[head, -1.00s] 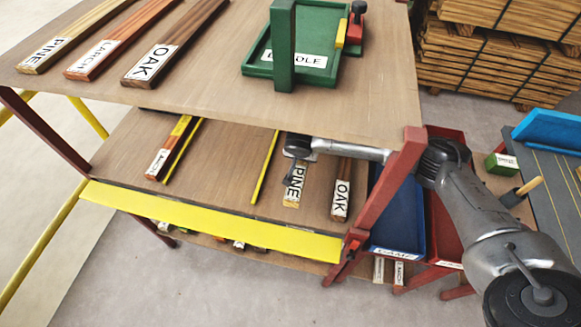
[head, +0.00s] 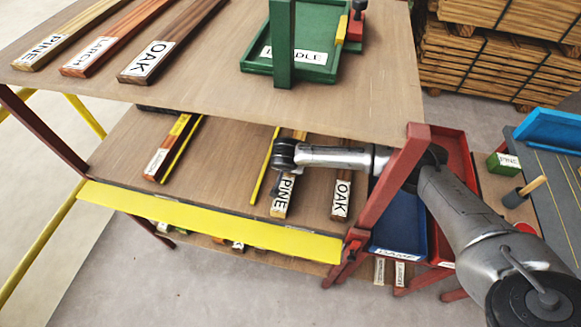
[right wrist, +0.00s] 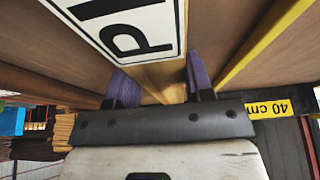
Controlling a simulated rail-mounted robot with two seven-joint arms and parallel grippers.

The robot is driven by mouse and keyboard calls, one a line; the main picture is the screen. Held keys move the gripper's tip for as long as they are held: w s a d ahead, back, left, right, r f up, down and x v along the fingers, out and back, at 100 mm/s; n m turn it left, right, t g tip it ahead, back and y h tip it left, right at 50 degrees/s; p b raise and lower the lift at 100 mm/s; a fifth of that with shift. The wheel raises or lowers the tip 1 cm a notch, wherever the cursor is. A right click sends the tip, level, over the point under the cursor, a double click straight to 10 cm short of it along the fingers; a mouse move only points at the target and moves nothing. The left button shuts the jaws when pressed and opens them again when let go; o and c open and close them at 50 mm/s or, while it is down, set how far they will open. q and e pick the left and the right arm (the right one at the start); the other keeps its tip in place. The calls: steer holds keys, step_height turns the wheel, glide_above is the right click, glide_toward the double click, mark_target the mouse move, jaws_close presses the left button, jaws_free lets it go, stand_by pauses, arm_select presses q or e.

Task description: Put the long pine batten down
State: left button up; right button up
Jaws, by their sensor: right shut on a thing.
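The long pine batten (head: 281,197) is pale wood with a white PINE label on its near end. It lies along the middle shelf, its far part running back under the top board. My right gripper (head: 279,172) reaches in from the right and is shut on the batten just behind the label. In the right wrist view the purple fingertips (right wrist: 160,82) stand on either side of the batten (right wrist: 160,72). I cannot tell whether its underside touches the shelf. My left gripper is not in view.
On the middle shelf (head: 225,150), a yellow stick (head: 265,168) lies close left of the batten and an OAK piece (head: 341,195) right of it. A larch-coloured piece (head: 170,150) lies farther left. A red post (head: 390,190) and blue bin (head: 400,220) stand right. The top board overhangs.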

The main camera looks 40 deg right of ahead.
steer(key=o, duration=1.1)
steer(key=shift+p+v, duration=1.1)
steer(key=shift+v, duration=4.95)
steer(key=shift+w, duration=0.1)
